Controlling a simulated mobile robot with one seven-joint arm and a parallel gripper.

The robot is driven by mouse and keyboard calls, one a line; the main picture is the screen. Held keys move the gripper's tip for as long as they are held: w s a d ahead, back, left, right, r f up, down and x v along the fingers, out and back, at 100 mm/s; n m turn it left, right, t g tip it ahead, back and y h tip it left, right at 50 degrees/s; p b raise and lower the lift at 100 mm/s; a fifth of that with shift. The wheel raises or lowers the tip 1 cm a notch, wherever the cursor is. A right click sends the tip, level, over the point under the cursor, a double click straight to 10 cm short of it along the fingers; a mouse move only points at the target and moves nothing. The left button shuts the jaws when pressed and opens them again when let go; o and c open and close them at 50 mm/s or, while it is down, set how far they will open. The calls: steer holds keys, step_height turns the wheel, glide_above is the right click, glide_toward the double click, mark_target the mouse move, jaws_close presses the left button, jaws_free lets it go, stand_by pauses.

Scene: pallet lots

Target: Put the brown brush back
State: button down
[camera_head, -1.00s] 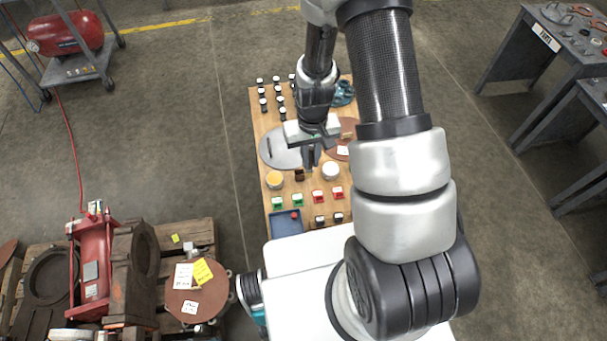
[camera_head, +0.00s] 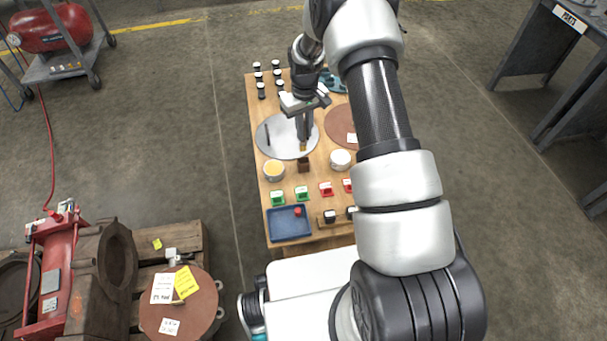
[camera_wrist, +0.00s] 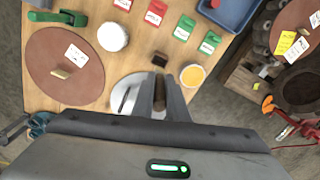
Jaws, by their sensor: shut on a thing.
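My gripper (camera_head: 303,138) is shut on the brown brush (camera_wrist: 159,92); in the wrist view it shows as a brown piece between the two fingers. In the head view only a small tan bit of the brush (camera_head: 303,147) shows below the fingertips. A small dark brown block (camera_head: 304,165) stands on the wooden table (camera_head: 256,185), just in front of the fingertips in the head view. In the wrist view this block (camera_wrist: 160,60) lies just beyond the fingertips. I cannot tell whether the brush touches it.
A grey disc (camera_head: 280,148) with a dark stick lies behind the block, a brown disc (camera_head: 341,128) to the right. A yellow-topped tub (camera_head: 274,170) and white tub (camera_head: 340,160) flank the block. Green stands (camera_head: 278,198), red stands (camera_head: 326,189) and a blue tray (camera_head: 290,224) are in front.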

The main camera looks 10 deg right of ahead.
step_height(320, 180, down, 10)
steer(key=b, duration=0.2)
steer(key=shift+b, duration=0.35)
steer(key=shift+f, duration=0.15)
steer(key=c, duration=1.7)
jaws_free()
steer(key=shift+c, duration=0.2)
